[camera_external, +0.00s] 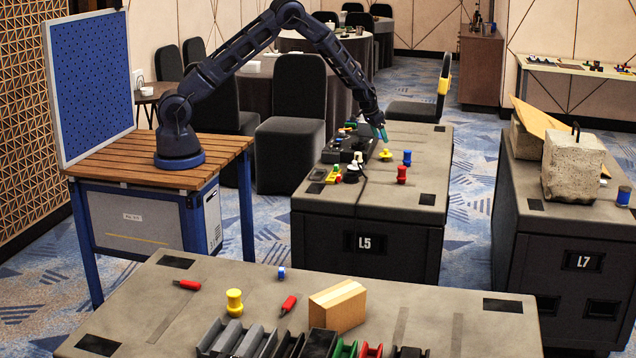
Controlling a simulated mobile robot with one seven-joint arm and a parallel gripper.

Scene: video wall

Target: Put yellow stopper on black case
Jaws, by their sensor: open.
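My gripper (379,134), with teal fingertips, is open over the L5 table (408,205) and points downward. A black case (342,150) lies to the left of the stopper, at the left side of the same tabletop. Small coloured pieces on and around the case partly hide it, and its top is too small to make out clearly.
The L5 tabletop's right side is mostly clear. A concrete block (573,168) stands on the L7 table. The front table holds a cardboard box (338,306), a yellow piece (234,302) and bins.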

